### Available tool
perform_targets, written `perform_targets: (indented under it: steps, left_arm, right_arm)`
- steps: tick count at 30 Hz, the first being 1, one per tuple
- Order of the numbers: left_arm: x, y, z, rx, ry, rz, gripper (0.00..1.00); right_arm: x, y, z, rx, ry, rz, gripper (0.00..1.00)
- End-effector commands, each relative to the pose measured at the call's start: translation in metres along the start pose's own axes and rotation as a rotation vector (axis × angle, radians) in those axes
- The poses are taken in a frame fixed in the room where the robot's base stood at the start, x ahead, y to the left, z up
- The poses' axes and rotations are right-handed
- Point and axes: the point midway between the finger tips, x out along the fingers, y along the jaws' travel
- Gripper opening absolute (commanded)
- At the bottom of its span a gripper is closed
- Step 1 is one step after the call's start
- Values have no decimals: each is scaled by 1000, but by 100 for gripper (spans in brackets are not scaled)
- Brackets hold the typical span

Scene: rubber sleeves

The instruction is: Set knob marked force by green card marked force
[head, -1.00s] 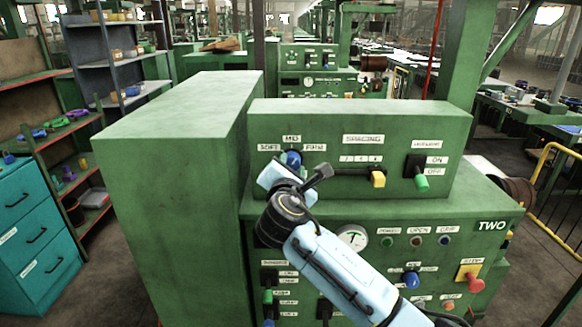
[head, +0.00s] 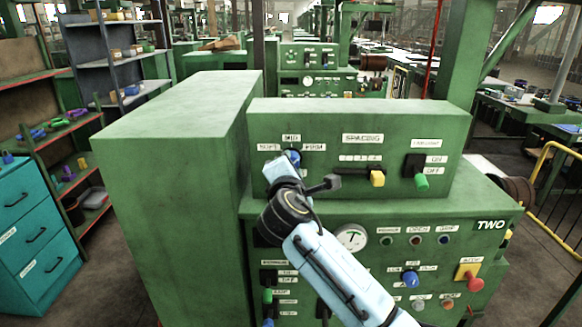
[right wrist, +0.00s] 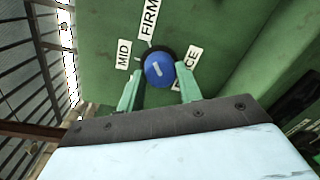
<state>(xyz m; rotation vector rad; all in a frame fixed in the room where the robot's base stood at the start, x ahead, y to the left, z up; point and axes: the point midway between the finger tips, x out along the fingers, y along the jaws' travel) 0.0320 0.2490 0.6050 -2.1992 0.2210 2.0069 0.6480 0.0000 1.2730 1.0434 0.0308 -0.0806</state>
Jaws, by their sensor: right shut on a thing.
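My right gripper (right wrist: 159,83) is shut on the knob (right wrist: 159,70), one finger on each side. A white mark shows on the knob's face; which label it points to is unclear. A label ending in "CE" (right wrist: 188,80) is partly covered by a finger. I can make out no green card. My left gripper is out of view.
A yellow SPACING slider (head: 377,179) and a green-tipped switch (head: 421,182) are right of the knob. Below are a gauge (head: 351,238), another blue knob (head: 411,279) and a red button (head: 474,285). A tall green cabinet (head: 170,160) stands close at the left.

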Motion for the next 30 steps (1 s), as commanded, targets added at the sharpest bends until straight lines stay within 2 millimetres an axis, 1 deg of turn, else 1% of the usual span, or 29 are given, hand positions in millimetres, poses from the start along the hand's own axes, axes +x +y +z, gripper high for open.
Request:
perform_targets:
  steps: [4,5,9,10,18,22,26,30]
  left_arm:
    - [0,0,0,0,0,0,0]
    - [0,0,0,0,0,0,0]
    - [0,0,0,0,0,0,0]
    - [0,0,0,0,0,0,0]
    - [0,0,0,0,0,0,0]
    - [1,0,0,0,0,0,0]
    - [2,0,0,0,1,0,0]
    - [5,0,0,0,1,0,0]
  right_arm:
    - [0,0,0,3,1,-1,12]
    - [0,0,0,3,1,-1,36]
    - [0,0,0,2,1,-1,55]
    - [0,0,0,2,1,-1,57]
    - [0,0,0,1,0,0,57]
    - [-6,-1,-1,1,1,-1,57]
    - [-22,-1,-1,1,1,0,57]
    - [-48,-1,-1,3,2,1,57]
